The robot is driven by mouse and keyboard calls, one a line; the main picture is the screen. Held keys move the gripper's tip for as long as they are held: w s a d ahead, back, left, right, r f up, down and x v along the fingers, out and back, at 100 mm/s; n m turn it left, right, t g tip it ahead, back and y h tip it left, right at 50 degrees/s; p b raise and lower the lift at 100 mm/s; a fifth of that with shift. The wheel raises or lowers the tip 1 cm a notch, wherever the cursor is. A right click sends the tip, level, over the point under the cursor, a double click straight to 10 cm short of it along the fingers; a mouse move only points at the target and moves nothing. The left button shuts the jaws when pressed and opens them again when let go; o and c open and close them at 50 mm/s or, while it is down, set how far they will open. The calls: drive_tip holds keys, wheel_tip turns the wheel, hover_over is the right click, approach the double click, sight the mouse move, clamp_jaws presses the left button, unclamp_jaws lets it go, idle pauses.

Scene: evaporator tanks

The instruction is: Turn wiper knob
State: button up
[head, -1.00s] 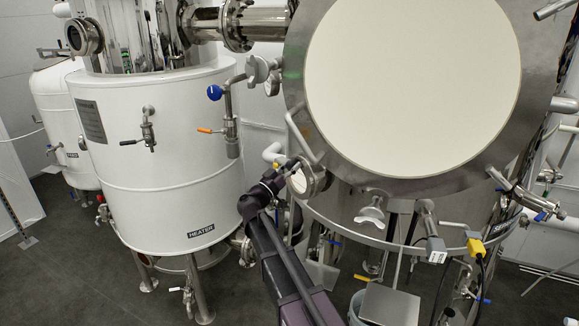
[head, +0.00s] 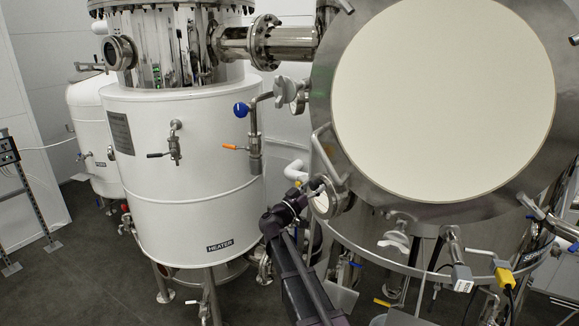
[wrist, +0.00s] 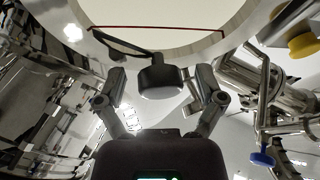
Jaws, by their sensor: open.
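In the wrist view the wiper knob (wrist: 161,77) is a dark, short cylinder in front of a round pale glass in a metal rim. A thin black wiper arm (wrist: 122,44) runs left from near it. My gripper (wrist: 160,74) is open, one finger on each side of the knob, with visible gaps on both sides. I cannot tell how deep the knob sits between the fingertips. In the head view my gripper (head: 311,188) is at the small round sight glass (head: 335,199) on the lower left of the large tank; the knob is not clear there.
The white heater tank (head: 180,200) stands to the left, with a blue-knobbed valve (head: 241,110) and an orange-handled valve (head: 235,148). The large tank's disc (head: 440,95) is at the right. A grey clamp knob (head: 394,241) and yellow connector (head: 504,277) are below it.

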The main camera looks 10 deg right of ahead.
sight(327, 216)
drive_tip(key=s+f+g+b, duration=0.1)
drive_tip(key=f, duration=0.2)
drive_tip(key=s+d+f+g+y+b, duration=0.1)
drive_tip(key=f, duration=0.2)
drive_tip(key=s+d+f+g+y+b, duration=0.1)
drive_tip(key=s+f+b, duration=0.1)
drive_tip(key=f, duration=0.2)
drive_tip(key=shift+f, duration=0.1)
drive_tip(key=s+d+f+n+g+y+b, duration=0.1)
drive_tip(key=s+d+f+g+y+b, duration=0.15)
drive_tip(key=s+f, duration=0.45)
drive_tip(key=s+d+f+n+g+y+b, duration=0.2)
drive_tip(key=s+f+g+y+b, duration=0.15)
drive_tip(key=f, duration=0.65)
drive_tip(key=s+a+f+n+g+y+b, duration=0.1)
drive_tip(key=s+a+f+n+y+b, duration=0.1)
drive_tip(key=s+f+y, duration=0.3)
drive_tip(key=s+a+f+n+g+y+b, duration=0.2)
drive_tip(key=s+a+f+n+y+b, duration=0.1)
drive_tip(key=s+f, duration=0.6)
drive_tip(key=shift+s+a+f+n+y+b, duration=0.35)
drive_tip(key=shift+a+y+b, duration=0.4)
drive_tip(key=shift+a+y, duration=0.4)
drive_tip(key=shift+d, duration=0.1)
drive_tip(key=c, duration=0.4)
drive_tip(key=shift+s, duration=0.15)
drive_tip(key=shift+c, duration=0.2)
